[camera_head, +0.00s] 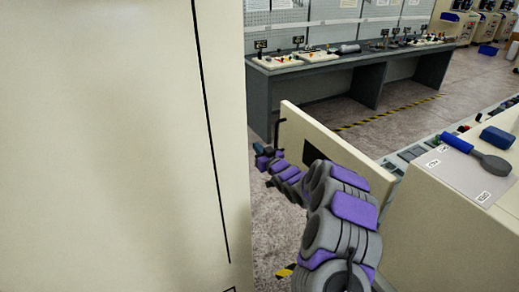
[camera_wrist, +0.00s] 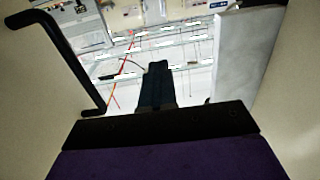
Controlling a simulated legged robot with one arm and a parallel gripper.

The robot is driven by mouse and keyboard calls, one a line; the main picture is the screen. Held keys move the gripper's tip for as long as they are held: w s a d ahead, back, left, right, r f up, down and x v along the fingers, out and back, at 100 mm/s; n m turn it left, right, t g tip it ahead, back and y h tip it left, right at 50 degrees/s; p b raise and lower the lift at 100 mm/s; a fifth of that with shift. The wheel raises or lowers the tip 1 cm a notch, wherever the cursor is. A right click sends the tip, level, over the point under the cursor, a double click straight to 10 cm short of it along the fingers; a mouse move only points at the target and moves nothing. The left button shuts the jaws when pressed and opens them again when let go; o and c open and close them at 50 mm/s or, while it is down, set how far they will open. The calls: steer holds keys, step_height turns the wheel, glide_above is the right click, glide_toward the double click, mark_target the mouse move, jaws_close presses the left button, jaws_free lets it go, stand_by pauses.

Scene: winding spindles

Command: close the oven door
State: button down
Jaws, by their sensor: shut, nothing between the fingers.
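The oven door (camera_head: 350,160) is a cream panel that stands open at the middle of the head view, with a dark window patch on its near face. A black bar handle (camera_head: 277,133) shows at its left edge. In the wrist view a black bar handle (camera_wrist: 72,62) on a cream surface is at the upper left. My gripper (camera_head: 262,152) is near the door's left free edge, beside and a little below the handle. In the wrist view its fingers (camera_wrist: 157,85) are shut and empty, to the right of the handle. I cannot tell whether it touches the door.
A tall cream cabinet (camera_head: 100,150) fills the left of the head view. A cream unit (camera_head: 430,235) at the right has a top with a blue-handled tool (camera_head: 478,154) and a blue block (camera_head: 497,138). A grey workbench (camera_head: 300,90) stands behind, with open floor before it.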

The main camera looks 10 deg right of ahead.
steer(key=shift+d, duration=0.3)
steer(key=c, duration=1.7)
jaws_free()
steer(key=shift+c, duration=0.2)
steer(key=o, duration=0.6)
steer(key=shift+a, duration=0.8)
steer(key=p+v, duration=0.2)
steer(key=v, duration=1.5)
steer(key=shift+s+d+p, duration=0.15)
steer(key=shift+d+p, duration=0.15)
steer(key=shift+c, duration=0.4)
